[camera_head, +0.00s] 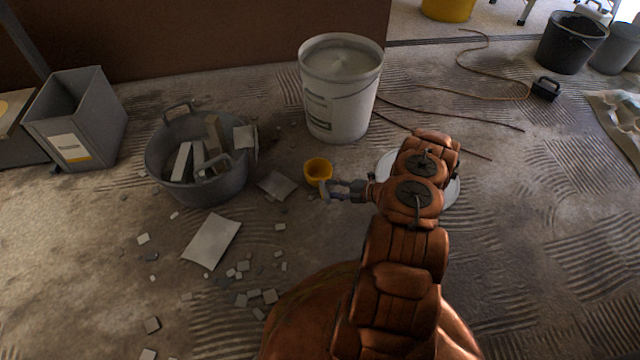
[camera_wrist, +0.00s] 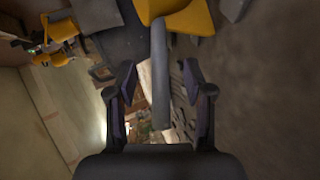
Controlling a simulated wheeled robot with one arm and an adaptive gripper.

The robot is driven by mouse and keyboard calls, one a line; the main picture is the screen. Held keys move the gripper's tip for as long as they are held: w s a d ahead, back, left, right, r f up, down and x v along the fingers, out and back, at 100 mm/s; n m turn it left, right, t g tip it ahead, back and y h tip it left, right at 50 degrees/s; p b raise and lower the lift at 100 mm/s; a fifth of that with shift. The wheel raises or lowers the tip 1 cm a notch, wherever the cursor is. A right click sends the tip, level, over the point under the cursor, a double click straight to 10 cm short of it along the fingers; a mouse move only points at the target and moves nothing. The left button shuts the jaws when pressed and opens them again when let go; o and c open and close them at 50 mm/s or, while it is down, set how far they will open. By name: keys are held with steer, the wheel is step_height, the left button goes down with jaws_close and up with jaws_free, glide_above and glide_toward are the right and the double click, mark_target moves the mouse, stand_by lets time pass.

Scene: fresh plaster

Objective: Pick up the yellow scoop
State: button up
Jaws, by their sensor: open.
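The yellow scoop (camera_head: 318,171) shows a round yellow cup in the head view, on the floor in front of the white bucket. In the wrist view its yellow part (camera_wrist: 190,17) is at the top edge, and a dark grey handle (camera_wrist: 160,75) runs down from it. My gripper (camera_head: 328,189) is right beside the scoop in the head view. In the wrist view my gripper (camera_wrist: 160,90) is open, with one finger on each side of the handle and gaps visible on both sides. The handle is hard to make out in the head view.
A white bucket (camera_head: 340,110) stands behind the scoop. A grey tub (camera_head: 190,190) of rubble is to the left, with a grey bin (camera_head: 78,118) farther left. Broken tile pieces (camera_head: 212,241) litter the floor. A pale round thing (camera_head: 452,192) is partly hidden behind my arm.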

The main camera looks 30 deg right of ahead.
mark_target(323, 188)
steer(key=shift+b+x, duration=1.2)
steer(key=shift+x, duration=1.05)
jaws_close()
